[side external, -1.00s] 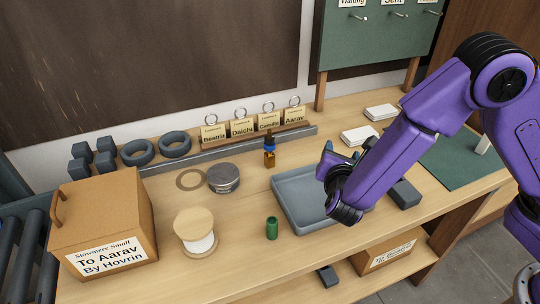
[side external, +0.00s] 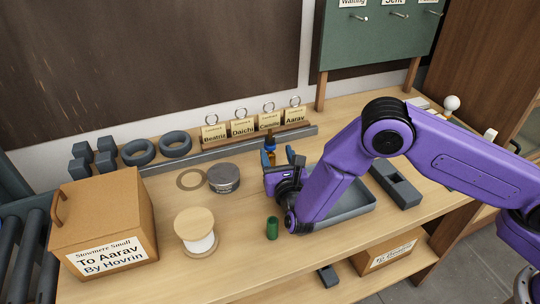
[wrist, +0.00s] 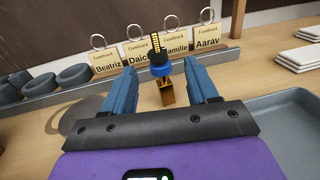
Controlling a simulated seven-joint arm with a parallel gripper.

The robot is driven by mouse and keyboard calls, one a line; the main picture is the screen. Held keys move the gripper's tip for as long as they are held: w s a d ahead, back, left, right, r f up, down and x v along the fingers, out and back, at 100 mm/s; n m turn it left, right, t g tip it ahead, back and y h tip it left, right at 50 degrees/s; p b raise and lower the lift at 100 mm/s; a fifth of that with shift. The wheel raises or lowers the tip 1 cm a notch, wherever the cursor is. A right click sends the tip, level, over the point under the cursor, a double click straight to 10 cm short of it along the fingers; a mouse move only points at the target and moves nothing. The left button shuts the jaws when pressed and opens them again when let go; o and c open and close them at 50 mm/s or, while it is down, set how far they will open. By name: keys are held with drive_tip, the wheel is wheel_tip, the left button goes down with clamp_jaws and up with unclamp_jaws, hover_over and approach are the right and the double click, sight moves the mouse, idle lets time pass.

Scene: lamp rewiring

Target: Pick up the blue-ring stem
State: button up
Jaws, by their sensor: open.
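The blue-ring stem (side external: 270,142) stands upright on the bench, with a brass-brown lower part, a blue ring and a dark top. In the side view its lower part is partly hidden by my gripper (side external: 279,157). In the wrist view the stem (wrist: 165,92) shows in the gap between my two blue fingers (wrist: 163,75), with space on both sides. My gripper is open and empty, low over the bench, pointing at the stem. I cannot tell how far the fingertips reach past it.
Behind the stem, a grey rail and wooden rack hold name tags (side external: 242,128). A grey tray (side external: 360,208) lies under my arm. A round tin (side external: 223,178), spool (side external: 195,232) and green cylinder (side external: 272,228) stand nearby. A cardboard box (side external: 100,215) stands at left.

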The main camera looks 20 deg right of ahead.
sight(271, 142)
drive_tip(key=shift+w+d+f, duration=0.1)
drive_tip(key=shift+w+d, duration=0.1)
drive_tip(key=shift+w, duration=1.35)
drive_tip(key=shift+w+d+r, duration=0.1)
drive_tip(key=shift+w+d, duration=0.15)
drive_tip(key=shift+w, duration=1.25)
drive_tip(key=shift+w+d+f, duration=0.1)
drive_tip(key=shift+w+d, duration=0.1)
drive_tip(key=shift+w, duration=1.35)
clamp_jaws()
drive_tip(key=shift+f, duration=0.2)
